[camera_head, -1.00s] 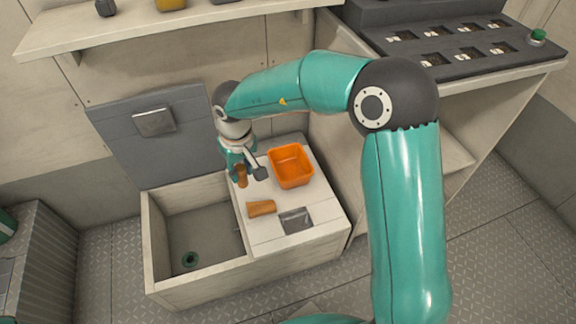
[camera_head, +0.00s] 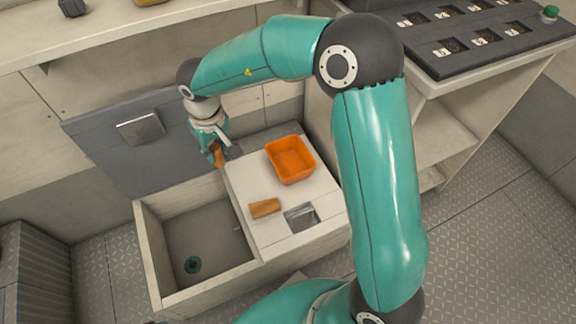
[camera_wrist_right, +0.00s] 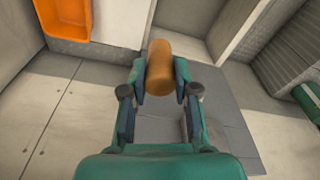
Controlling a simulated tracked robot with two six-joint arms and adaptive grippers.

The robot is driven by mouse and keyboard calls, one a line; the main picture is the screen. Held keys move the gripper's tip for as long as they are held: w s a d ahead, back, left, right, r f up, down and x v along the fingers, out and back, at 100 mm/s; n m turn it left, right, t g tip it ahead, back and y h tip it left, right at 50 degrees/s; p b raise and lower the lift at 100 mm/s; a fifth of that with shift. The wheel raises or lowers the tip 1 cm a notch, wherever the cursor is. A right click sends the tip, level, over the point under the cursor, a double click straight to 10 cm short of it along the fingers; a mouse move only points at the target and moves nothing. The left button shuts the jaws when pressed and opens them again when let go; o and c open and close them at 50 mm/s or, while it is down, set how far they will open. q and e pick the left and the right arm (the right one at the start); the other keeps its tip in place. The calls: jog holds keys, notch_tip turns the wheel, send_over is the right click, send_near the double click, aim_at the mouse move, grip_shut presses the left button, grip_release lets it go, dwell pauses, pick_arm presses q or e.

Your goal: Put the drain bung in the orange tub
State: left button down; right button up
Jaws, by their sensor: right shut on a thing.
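My right gripper (camera_head: 216,154) is shut on an orange-brown cylinder (camera_head: 218,156), which also shows between its fingers in the right wrist view (camera_wrist_right: 159,68). I cannot tell for certain whether this is the drain bung. The gripper is near the back edge of the open locker, left of the orange tub (camera_head: 291,160). The tub stands on the pale locker top (camera_head: 247,184) and looks empty; part of it shows at the upper left of the wrist view (camera_wrist_right: 64,18). A similar brown piece (camera_head: 265,208) lies on the locker top. My left gripper is not in view.
A small grey tray (camera_head: 301,217) lies at the front of the locker top. The open bin (camera_head: 210,240) at left holds a dark green round thing (camera_head: 192,264). A raised grey lid (camera_head: 140,150) stands behind the bin. A shelf (camera_head: 130,35) runs above.

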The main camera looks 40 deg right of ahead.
jog(key=shift+d, duration=0.4)
jog(key=w+d+f+m+p, duration=0.1)
jog(key=d+f+m+p, duration=0.3)
jog(key=d+m, duration=0.55)
jog(key=m+g+h+b, duration=0.1)
jog(key=m+b, duration=0.2)
jog(key=m, duration=0.2)
send_over(293, 173)
notch_tip(293, 173, down, 20)
jog(key=shift+f+b, duration=0.7)
jog(key=shift+f, duration=1.65)
jog(key=o, duration=0.9)
jog(key=shift+f, duration=0.1)
jog(key=shift+o, duration=0.2)
